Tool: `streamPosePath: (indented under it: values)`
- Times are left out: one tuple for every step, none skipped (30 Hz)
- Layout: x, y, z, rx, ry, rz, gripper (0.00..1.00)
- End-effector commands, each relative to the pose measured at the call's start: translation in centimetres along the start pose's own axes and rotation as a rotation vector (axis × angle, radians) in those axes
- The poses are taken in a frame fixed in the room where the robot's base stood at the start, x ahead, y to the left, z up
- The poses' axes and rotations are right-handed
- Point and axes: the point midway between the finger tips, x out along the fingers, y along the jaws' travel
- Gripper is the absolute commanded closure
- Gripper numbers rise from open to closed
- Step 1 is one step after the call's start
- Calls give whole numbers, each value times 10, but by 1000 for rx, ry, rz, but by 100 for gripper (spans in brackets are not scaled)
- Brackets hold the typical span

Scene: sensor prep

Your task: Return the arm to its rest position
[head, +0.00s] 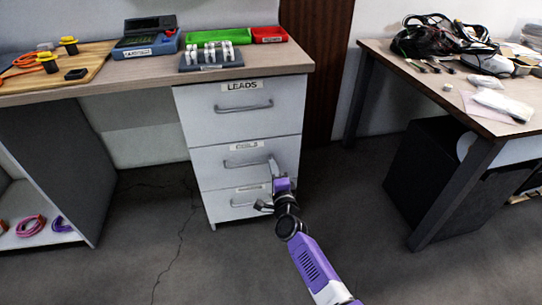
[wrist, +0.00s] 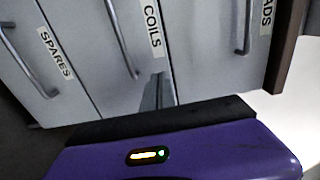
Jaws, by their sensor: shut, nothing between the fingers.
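My purple arm reaches from the lower right in the head view toward the drawer cabinet. My gripper (head: 271,162) is shut and empty, in front of the right part of the middle drawer. In the wrist view its fingers (wrist: 158,92) are together, pointing at the drawer labelled COILS (wrist: 152,30). All three drawers look closed. I cannot tell whether the fingertips touch the drawer front.
The cabinet (head: 238,128) stands under a bench with a blue meter (head: 147,40), a green tray (head: 217,37) and a red tray (head: 269,34). A second table (head: 450,85) with clutter stands at right, a black box (head: 432,160) beneath it. Open floor lies between.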

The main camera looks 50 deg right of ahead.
Motion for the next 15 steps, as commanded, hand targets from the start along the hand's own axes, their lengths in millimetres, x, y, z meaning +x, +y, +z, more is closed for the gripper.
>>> streamPosePath:
  values:
    - [-10, -3, 1, -2, -2, 1, 100]
    - [-14, -3, 0, -2, -2, 1, 100]
    - [-19, -3, 0, -2, -2, 1, 100]
    - [-22, -2, 0, -1, -2, 1, 100]
    - [-25, -2, 0, -1, -1, 1, 100]
    - [-28, -2, 0, 0, -1, 0, 100]
    - [-30, -2, 0, 0, -1, 0, 100]
    - [-32, -1, 0, 0, -1, 0, 100]
    - [-34, -1, 0, 0, -1, 0, 100]
    - [-34, -1, 0, 0, -1, 0, 100]
    - [-35, -1, 0, 0, -1, -1, 100]
    - [-35, -1, 0, 0, -1, -1, 100]
    - [-35, 0, 0, 0, -1, -1, 100]
    - [-35, 0, 0, 0, -1, -1, 100]
    - [-35, 0, 0, 0, -1, -1, 100]
